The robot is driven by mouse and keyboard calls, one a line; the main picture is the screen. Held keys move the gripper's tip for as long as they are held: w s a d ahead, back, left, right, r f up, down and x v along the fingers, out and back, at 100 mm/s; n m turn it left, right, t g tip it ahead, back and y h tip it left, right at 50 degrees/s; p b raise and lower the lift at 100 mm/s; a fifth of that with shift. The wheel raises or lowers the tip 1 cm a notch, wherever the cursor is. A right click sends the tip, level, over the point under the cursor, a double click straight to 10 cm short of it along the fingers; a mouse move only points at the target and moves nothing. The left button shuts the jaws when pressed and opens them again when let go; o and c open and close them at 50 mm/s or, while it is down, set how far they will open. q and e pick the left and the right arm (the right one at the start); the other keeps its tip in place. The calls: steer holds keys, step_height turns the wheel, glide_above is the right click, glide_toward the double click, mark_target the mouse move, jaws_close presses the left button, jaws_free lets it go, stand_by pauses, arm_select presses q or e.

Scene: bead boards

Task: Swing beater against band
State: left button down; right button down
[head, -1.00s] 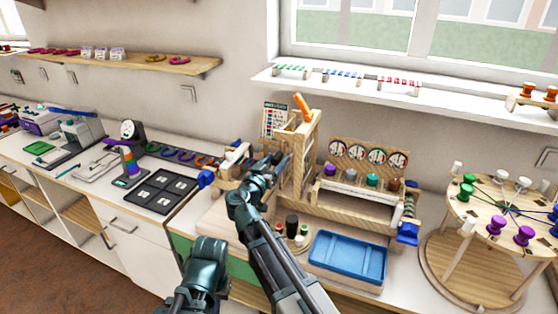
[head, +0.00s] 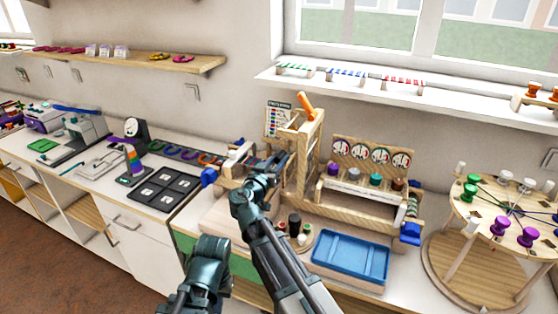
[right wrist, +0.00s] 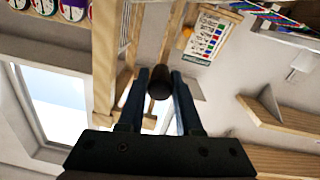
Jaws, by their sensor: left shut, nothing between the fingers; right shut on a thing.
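A wooden band loom (head: 360,215) stands on the counter, with a tall upright frame (head: 311,150) at its left part and an orange handle (head: 307,106) tilted at its top. My right gripper (head: 279,162) is just left of this upright frame. In the right wrist view, its fingers (right wrist: 158,88) are shut on a dark brown rounded knob (right wrist: 158,80), which looks like the beater's handle. Wooden bars show behind the knob. The band and the beater's contact with it are hidden or too small to tell. Of my left arm only dark links show at the bottom; its fingers are not visible.
A blue tray (head: 350,260) lies in front of the loom. A round wooden stand with colored spools (head: 470,225) is at the right. A black board with square cells (head: 163,188) lies at the left. A wall chart (head: 278,119) hangs behind the loom.

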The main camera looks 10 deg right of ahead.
stand_by(0.8)
steer(key=a+m, duration=0.1)
steer(key=w+m, duration=0.1)
steer(key=m, duration=0.1)
steer(key=w+a+m+p, duration=0.1)
steer(key=shift+a+r+m, duration=0.3)
steer(key=shift+r+m, duration=0.05)
steer(key=shift+m, duration=0.05)
